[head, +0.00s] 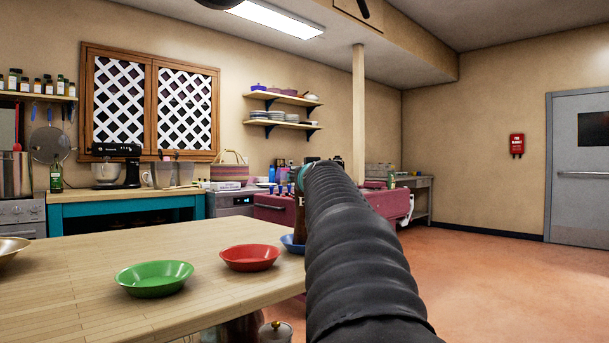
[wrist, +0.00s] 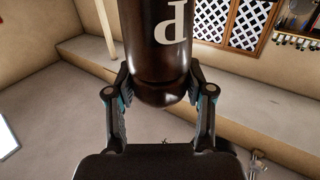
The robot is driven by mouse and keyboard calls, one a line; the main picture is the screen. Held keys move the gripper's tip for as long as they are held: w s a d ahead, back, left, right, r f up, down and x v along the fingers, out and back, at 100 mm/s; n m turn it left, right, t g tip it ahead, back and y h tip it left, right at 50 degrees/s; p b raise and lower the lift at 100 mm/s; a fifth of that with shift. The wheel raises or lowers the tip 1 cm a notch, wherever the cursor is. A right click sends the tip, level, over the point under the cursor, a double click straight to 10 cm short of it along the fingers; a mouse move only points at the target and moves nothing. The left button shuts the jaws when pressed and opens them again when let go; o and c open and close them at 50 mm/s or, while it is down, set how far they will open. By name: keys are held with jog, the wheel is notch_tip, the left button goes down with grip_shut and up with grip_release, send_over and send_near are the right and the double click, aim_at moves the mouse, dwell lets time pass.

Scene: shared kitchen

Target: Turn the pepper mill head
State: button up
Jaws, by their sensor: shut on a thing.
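The pepper mill (wrist: 160,45) is a dark brown, glossy cylinder with a pale letter P, upside down in the wrist view. Its rounded end points toward my palm. My gripper (wrist: 159,75) has one finger on each side of that end and is shut on it. In the head view the mill (head: 299,222) is a narrow dark strip upright at the right end of the wooden counter (head: 90,305). My arm hides most of it. A little of my gripper (head: 303,175) shows at its top.
A blue bowl (head: 291,244) is close by the mill, partly hidden by my arm. A red bowl (head: 250,258) and a green bowl (head: 154,279) sit further left on the counter. Open floor (head: 480,290) lies to the right.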

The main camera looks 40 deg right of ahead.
dwell(0.3)
jog(key=o, duration=1.2)
jog(key=shift+s, duration=0.1)
jog(key=v, duration=1.2)
